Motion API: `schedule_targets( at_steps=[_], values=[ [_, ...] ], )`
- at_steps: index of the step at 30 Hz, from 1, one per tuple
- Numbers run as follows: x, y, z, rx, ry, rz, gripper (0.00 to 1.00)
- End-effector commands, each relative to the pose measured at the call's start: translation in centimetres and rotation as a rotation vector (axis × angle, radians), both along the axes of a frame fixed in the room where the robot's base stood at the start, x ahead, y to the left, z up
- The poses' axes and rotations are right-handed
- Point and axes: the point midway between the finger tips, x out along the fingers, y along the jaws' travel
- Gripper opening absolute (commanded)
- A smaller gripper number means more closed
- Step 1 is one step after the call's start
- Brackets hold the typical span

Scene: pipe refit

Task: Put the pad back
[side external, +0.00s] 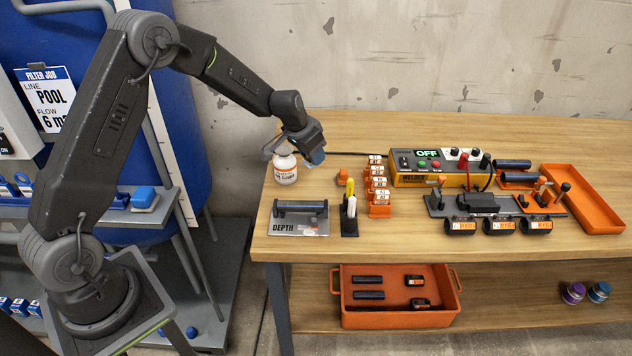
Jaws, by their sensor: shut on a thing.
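My gripper (300,152) is at the back left of the workbench, close beside and partly over the top of a white jar with an orange-marked label (285,172). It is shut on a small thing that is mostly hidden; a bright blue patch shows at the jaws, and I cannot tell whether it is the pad. I cannot tell whether the jar is touched. A blue-and-white block (145,198) lies on the blue shelf at the left.
On the bench (400,245) stand a grey DEPTH plate (299,228), a marker stand (349,226), a row of orange-and-white blocks (379,200), a welder box (430,168), pipe clamps (485,205) and an empty orange tray (590,204). An orange crate (398,318) sits below.

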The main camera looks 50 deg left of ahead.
Motion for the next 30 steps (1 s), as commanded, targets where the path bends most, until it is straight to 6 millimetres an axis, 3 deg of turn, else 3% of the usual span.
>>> schedule_targets(
  at_steps=[9,17,24,30],
  values=[
    [3.3,2.3,-0.6,0.0,-0.001,0.321,0.18],
    [4.5,3.3,-1.0,-0.002,0.0,0.462,0.18],
    [4.5,3.4,-5.1,-0.004,0.004,0.477,0.18],
    [4.6,3.4,-7.0,-0.005,0.001,0.476,0.18]
  ],
)
